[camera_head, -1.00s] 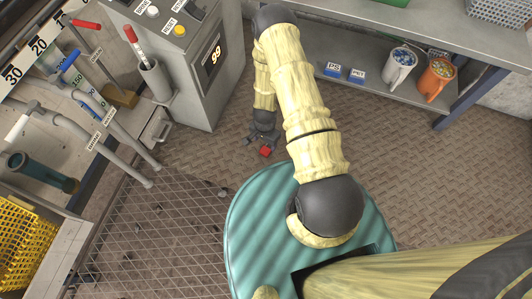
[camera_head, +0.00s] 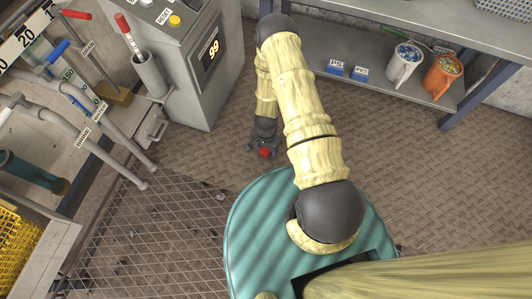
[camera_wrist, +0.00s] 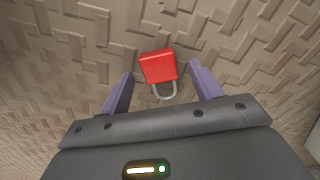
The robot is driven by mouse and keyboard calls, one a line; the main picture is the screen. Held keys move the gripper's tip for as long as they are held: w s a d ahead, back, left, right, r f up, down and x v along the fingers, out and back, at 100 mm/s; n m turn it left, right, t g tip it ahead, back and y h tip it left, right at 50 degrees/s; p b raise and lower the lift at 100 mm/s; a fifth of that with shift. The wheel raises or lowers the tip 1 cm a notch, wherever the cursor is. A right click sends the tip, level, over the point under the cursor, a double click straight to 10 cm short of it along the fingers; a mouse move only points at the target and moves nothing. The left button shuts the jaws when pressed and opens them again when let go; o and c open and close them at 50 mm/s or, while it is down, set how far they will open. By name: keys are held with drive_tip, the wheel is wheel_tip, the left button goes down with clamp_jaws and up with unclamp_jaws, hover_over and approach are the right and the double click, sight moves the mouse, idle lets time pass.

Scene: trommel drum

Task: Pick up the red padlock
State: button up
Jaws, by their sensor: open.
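The red padlock (camera_head: 265,153) lies on the brown patterned floor, in front of the grey control cabinet. In the wrist view the padlock (camera_wrist: 158,67) shows its red body away from me and its grey shackle toward my palm. My gripper (camera_head: 263,147) is low over the floor at the padlock. In the wrist view my gripper (camera_wrist: 160,82) is open, with one purple finger on each side of the padlock. The shackle sits between the fingers, and the body reaches a little past their tips. I see gaps on both sides and no contact.
The grey control cabinet (camera_head: 195,85) stands close to the left of my gripper. A metal bench with a lower shelf (camera_head: 400,95) stands at the back right, holding mugs and small blue boxes. A wire mesh (camera_head: 145,235) lies at the left. The floor right of the padlock is clear.

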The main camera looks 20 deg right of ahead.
sight(266, 150)
drive_tip(key=shift+f, duration=0.45)
drive_tip(key=shift+c, duration=0.4)
drive_tip(key=c, duration=1.1)
drive_tip(key=shift+r, duration=0.1)
drive_tip(key=shift+c, duration=0.2)
wheel_tip(266, 150, up, 10)
drive_tip(key=p, duration=0.6)
